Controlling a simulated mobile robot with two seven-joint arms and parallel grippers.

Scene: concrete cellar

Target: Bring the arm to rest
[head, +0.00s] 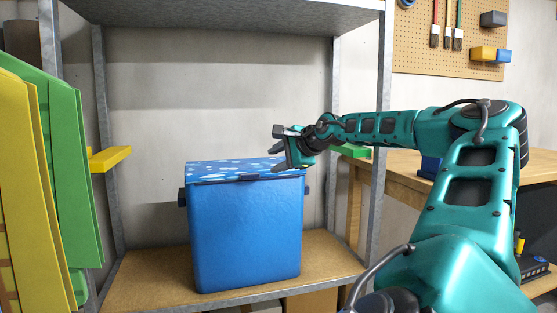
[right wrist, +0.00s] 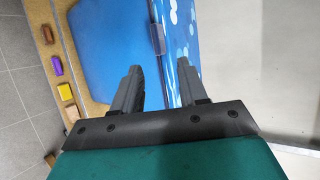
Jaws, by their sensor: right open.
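My right arm (head: 481,195) is stretched out from the right side of the head view. Its gripper (head: 277,147) is just above the right part of the lid of a blue box (head: 246,240). In the right wrist view the gripper (right wrist: 158,72) is open, with nothing between its fingers. The blue box also shows there (right wrist: 110,40), with its blue and white patterned lid (right wrist: 183,30) and a dark latch. The lid (head: 225,171) lies on the box. Whether the fingers touch the lid, I cannot tell. My left gripper is not in view.
The box stands on a wooden shelf board (head: 150,281) between metal posts (head: 378,130). A metal shelf (head: 230,12) is above. Yellow and green panels (head: 35,170) stand at left. A wooden workbench (head: 400,175) is at right, below a pegboard (head: 415,45) with brushes.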

